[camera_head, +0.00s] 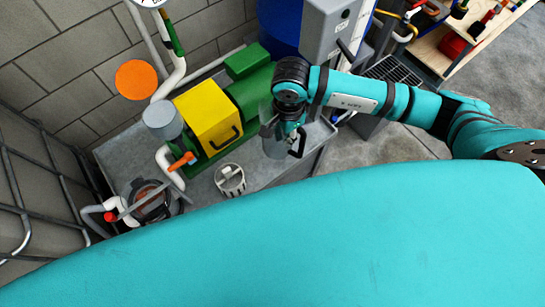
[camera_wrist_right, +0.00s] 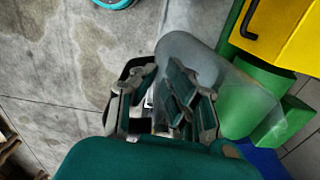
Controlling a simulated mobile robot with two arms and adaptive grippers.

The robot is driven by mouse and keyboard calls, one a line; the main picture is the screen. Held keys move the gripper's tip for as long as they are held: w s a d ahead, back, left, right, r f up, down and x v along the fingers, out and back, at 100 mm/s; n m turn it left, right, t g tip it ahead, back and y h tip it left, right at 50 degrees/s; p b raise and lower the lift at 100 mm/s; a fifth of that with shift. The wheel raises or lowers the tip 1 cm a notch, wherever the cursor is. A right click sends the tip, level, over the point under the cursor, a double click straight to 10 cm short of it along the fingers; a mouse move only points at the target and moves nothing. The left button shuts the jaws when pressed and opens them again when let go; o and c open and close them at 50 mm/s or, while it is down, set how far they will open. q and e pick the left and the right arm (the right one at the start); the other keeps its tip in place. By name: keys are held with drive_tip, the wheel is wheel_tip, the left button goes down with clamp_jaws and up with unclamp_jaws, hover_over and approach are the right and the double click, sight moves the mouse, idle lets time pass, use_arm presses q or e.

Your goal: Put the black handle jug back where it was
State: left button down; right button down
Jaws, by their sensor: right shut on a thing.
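The black handle jug (camera_head: 273,148) is a grey, see-through vessel with a black handle (camera_head: 298,145). It hangs at my right gripper (camera_head: 287,128), over the right end of the grey tray-like bench (camera_head: 310,150). My right gripper is shut on the jug; the arm partly hides it from above. In the right wrist view the jug body (camera_wrist_right: 190,48) shows behind the fingers (camera_wrist_right: 165,95), with the dark handle on its left. I cannot tell exactly where the fingers grip it, or whether its base touches the bench. My left gripper is not in view.
A green pump with a yellow cover (camera_head: 208,112) stands left of the jug. A white basket-like strainer (camera_head: 230,180) and an open round housing (camera_head: 152,202) are on the bench. A grey box (camera_head: 325,30) stands behind. Bare bench surface lies between strainer and jug.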

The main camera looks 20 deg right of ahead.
drive_tip(key=w+a+f+m+b, duration=0.1)
drive_tip(key=m, duration=0.3)
drive_tip(key=w+a+f+m+b, duration=0.1)
drive_tip(key=w+m, duration=0.1)
drive_tip(key=m, duration=0.2)
drive_tip(key=w+a+f+m+b, duration=0.1)
drive_tip(key=a+f+m, duration=0.1)
drive_tip(key=m, duration=0.2)
drive_tip(key=shift+w+b, duration=0.25)
drive_tip(key=shift+b, duration=0.05)
wheel_tip(320, 180, down, 11)
drive_tip(key=w+a+m, duration=0.1)
drive_tip(key=m, duration=0.3)
drive_tip(key=shift+r, duration=0.2)
drive_tip(key=shift+f, duration=0.15)
drive_tip(key=c, duration=1.4)
unclamp_jaws()
drive_tip(key=shift+s, duration=0.1)
drive_tip(key=r, duration=0.8)
drive_tip(key=r+b, duration=0.1)
drive_tip(key=r, duration=0.3)
drive_tip(key=shift+a+r, duration=0.15)
drive_tip(key=shift+a, duration=0.1)
